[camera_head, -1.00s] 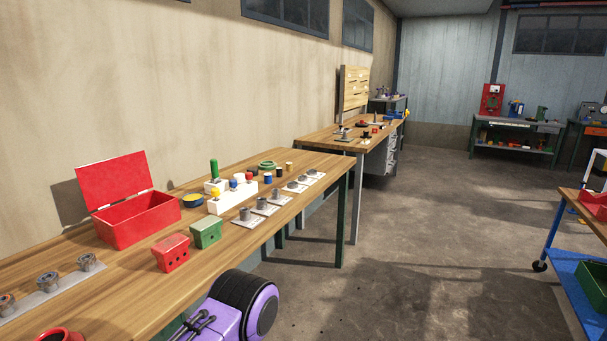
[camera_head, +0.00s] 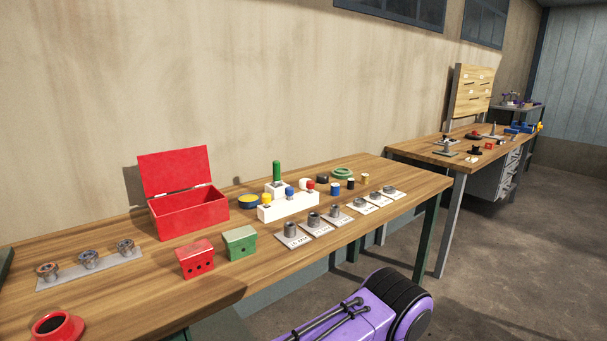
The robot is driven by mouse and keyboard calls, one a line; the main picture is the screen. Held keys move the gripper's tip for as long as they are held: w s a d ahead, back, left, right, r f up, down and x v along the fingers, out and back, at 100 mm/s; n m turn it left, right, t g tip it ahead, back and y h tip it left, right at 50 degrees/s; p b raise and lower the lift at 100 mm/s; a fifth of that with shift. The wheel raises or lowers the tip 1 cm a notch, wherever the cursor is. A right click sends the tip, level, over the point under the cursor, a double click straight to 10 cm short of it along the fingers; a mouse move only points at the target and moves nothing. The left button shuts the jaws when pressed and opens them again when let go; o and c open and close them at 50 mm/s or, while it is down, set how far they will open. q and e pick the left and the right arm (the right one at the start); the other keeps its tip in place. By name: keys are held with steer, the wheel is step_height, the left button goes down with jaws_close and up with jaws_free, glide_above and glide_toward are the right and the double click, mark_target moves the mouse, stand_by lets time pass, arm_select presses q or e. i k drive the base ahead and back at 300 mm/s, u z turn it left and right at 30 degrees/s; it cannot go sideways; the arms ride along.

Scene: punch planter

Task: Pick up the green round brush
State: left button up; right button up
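A green upright cylinder (camera_head: 276,171), which looks like the green round brush, stands in a small white block (camera_head: 275,188) on the near wooden workbench (camera_head: 330,245). It is behind a longer white block (camera_head: 289,207) with yellow, blue and red knobs. Its lower end is hidden in or behind the white blocks. Neither of my grippers is in view. Only a purple and black link of my arm shows at the bottom, in front of the bench edge.
An open red box (camera_head: 188,214) stands left of the white blocks. A red block (camera_head: 195,259) and a green block (camera_head: 239,243) sit in front. Several grey cylinders on plates (camera_head: 314,222) line the front edge. A green ring (camera_head: 343,173) lies behind. Another workbench (camera_head: 445,153) stands beyond.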

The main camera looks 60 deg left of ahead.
mark_target(277, 182)
steer(key=z, duration=0.05)
steer(key=i, duration=2.2)
steer(key=u, duration=3.65)
